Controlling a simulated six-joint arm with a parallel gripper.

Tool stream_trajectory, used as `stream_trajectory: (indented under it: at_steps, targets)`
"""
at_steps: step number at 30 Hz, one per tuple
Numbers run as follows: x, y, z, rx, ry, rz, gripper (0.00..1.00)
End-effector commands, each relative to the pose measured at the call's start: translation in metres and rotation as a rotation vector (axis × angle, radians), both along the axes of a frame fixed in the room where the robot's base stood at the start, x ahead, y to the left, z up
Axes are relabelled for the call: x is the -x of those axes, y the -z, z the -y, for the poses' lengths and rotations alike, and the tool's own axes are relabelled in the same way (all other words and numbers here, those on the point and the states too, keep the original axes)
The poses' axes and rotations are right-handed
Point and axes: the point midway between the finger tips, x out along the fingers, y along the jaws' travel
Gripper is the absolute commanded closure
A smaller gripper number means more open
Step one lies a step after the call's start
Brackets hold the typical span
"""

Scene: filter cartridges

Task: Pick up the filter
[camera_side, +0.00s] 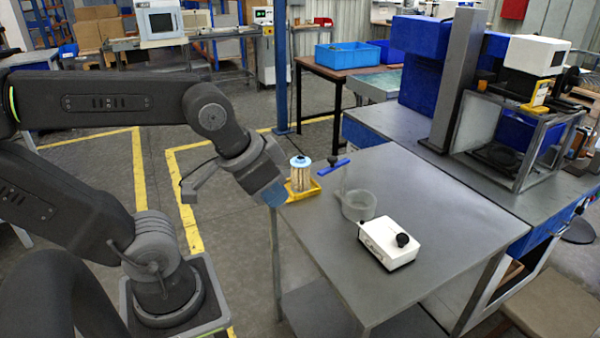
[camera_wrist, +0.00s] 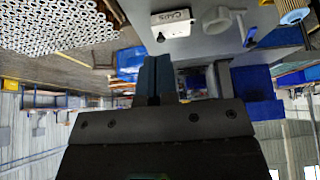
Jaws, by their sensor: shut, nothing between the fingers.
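The filter (camera_side: 300,173), a cream pleated cylinder with a blue-and-white cap, stands upright in a small yellow tray (camera_side: 312,191) at the table's far left corner. In the wrist view the filter (camera_wrist: 291,10) is at the top right edge, partly cut off. My gripper (camera_side: 272,200) is left of the tray in the side view, close beside it in the picture; the exact gap cannot be told. In the wrist view my gripper's blue fingers (camera_wrist: 157,72) are together with nothing between them, and the filter is off to their right.
On the grey table (camera_side: 440,245) are a white box (camera_side: 388,243) with a black knob, a clear cup (camera_side: 358,205) and a stand with a blue bar (camera_side: 336,166). A framed machine (camera_side: 520,140) stands at right. Many white cylinders (camera_wrist: 55,28) show at the wrist view's upper left.

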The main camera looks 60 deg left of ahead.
Motion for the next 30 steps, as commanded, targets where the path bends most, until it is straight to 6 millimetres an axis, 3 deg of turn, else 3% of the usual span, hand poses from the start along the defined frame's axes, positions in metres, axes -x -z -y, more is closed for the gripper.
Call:
stream_trajectory:
  at_steps: [6,30]
  targets:
    - [0.0000,0.0000,0.0000,0.000,0.000,0.000,1.00]
    - [0.0000,0.0000,0.0000,0.000,0.000,0.000,0.23]
